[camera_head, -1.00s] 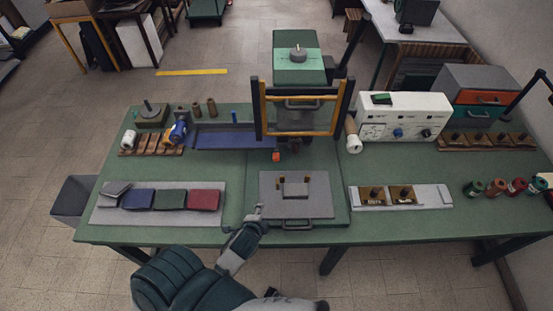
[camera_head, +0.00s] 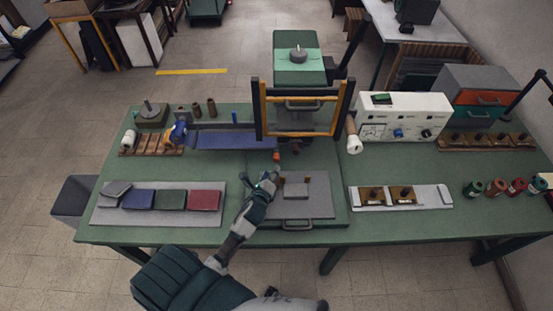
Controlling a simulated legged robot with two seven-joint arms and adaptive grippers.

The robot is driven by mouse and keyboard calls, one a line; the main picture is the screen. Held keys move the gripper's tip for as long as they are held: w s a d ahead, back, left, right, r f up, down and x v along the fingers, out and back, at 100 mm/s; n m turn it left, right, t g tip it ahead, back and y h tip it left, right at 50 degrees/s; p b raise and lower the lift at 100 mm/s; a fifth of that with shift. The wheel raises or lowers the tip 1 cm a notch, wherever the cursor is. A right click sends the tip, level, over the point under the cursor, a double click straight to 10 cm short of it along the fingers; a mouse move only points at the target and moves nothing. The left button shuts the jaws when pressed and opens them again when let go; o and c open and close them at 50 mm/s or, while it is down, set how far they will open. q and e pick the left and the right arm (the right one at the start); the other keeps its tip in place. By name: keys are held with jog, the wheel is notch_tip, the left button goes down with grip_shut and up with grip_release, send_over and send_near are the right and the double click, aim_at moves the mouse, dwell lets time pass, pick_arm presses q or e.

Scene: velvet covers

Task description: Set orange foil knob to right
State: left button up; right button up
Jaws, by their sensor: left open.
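The small orange knob (camera_head: 277,156) sits at the front of the green press, just below the yellow-and-black frame. It is too small to tell which way it is set. My left gripper (camera_head: 270,179) is open over the press bed, just in front of the knob and a little to its left, apart from it as far as I can see. My right gripper is not in view.
A yellow-and-black frame (camera_head: 300,133) stands behind the knob. A white control box (camera_head: 402,104) stands to the right. Coloured covers lie on a grey mat (camera_head: 105,213) at the left.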

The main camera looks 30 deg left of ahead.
aim_at(276, 161)
pick_arm(q)
jog(key=x, duration=0.9)
jog(key=shift+c, duration=0.3)
grip_shut()
